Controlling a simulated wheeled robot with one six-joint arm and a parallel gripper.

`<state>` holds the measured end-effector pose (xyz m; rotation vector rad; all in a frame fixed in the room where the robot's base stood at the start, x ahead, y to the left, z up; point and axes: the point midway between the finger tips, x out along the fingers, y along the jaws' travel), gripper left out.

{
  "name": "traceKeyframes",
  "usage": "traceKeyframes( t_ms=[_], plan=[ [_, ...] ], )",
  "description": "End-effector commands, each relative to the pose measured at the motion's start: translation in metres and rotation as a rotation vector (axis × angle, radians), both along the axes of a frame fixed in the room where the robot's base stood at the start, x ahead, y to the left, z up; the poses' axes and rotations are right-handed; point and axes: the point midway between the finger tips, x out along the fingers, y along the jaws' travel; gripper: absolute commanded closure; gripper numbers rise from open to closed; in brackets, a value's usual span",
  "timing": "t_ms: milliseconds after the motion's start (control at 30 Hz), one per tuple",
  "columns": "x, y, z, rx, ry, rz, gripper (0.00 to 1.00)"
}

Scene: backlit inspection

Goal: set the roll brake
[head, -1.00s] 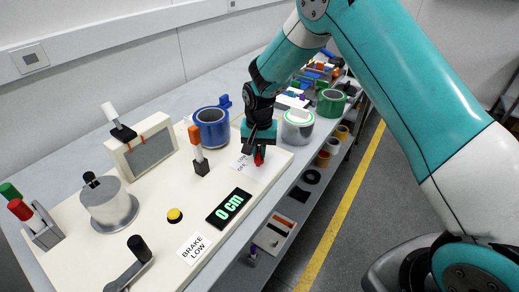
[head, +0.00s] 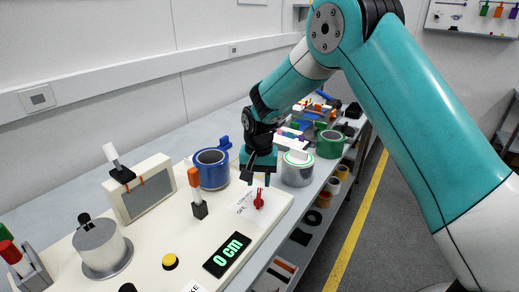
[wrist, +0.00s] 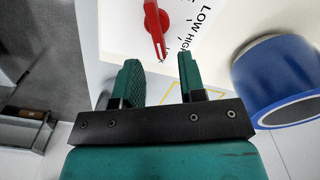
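The red brake knob (head: 258,199) stands on a white label on the cream board, near its right end. In the wrist view the knob (wrist: 155,25) is at the top, its narrow end pointing down toward my gripper. The words LOW and HIGH are printed to its right; I cannot tell which mark it points to. My gripper (head: 259,180) is just above the knob, apart from it. In the wrist view its fingers (wrist: 161,75) are spread with nothing between them. The black display (head: 227,254) reads 0 cm.
An orange-topped lever (head: 196,190) and a yellow button (head: 170,261) stand left of the knob. A blue-rimmed roll (head: 211,172) is behind it, and a grey-white can (head: 297,170) is close on the right. A framed panel (head: 144,190) and metal cylinder (head: 100,245) are farther left.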

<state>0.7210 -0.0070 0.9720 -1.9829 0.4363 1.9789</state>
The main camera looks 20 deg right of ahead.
Motion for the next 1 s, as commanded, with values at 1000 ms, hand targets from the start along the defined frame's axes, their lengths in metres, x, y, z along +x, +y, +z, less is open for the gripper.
traceKeyframes(
  t_ms=[1000],
  plan=[
    [0.001,-0.001,0.127,0.000,-0.001,-0.002,0.63]
  ],
)
